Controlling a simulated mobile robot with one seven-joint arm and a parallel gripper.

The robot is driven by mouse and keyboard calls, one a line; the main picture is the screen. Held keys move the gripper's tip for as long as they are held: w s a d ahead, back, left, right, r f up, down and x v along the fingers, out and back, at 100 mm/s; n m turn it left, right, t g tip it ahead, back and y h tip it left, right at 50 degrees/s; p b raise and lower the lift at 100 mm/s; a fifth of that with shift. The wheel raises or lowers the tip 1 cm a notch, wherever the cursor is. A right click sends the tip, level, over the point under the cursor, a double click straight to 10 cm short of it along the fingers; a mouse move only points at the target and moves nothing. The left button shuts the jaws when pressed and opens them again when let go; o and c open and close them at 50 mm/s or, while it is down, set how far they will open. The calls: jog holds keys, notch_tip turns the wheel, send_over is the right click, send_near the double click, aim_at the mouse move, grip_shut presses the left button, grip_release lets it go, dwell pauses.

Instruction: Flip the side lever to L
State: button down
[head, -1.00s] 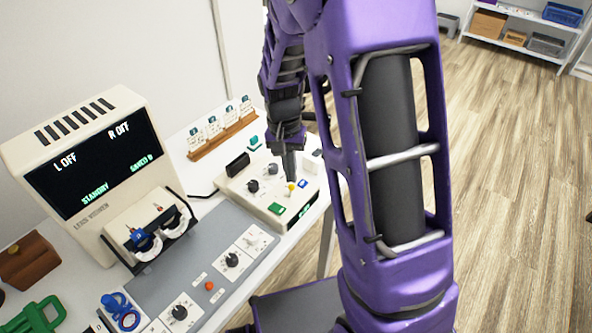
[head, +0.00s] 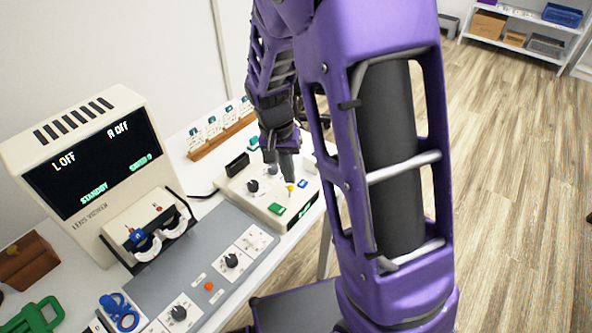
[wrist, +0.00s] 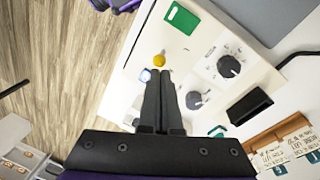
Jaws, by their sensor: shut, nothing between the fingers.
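A small lever with a yellow tip (head: 290,188) stands on the cream control box (head: 252,201). The yellow tip also shows in the wrist view (wrist: 159,60), just beyond my fingertips. I cannot tell which way the lever is thrown, and no L mark is readable beside it. My gripper (head: 289,179) is shut and empty, with its fingers pointing down close to the lever. In the wrist view my gripper (wrist: 160,76) has its two dark fingers together. I cannot tell whether they touch the lever. The screen (head: 95,163) reads L OFF and R OFF, with STANDBY below.
The box also bears a green button (head: 277,209), a blue button (head: 303,184) and dark knobs (wrist: 229,66). A black block (head: 237,164) and a wooden card rack (head: 222,136) stand behind. A grey panel (head: 205,260) lies to the left.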

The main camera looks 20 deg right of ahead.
jog(key=shift+s+a+r+t+h+b, duration=0.1)
jog(key=shift+s+a+t+h+b, duration=0.3)
jog(key=shift+h, duration=0.3)
dwell(0.6)
jog(key=shift+w+r, duration=0.1)
jog(key=shift+r+p, duration=0.6)
jog(key=shift+r, duration=0.1)
jog(key=w+p+v, duration=0.1)
jog(key=p+v, duration=0.1)
jog(key=v, duration=0.9)
jog(key=shift+w+r, duration=0.3)
jog(key=shift+w, duration=0.1)
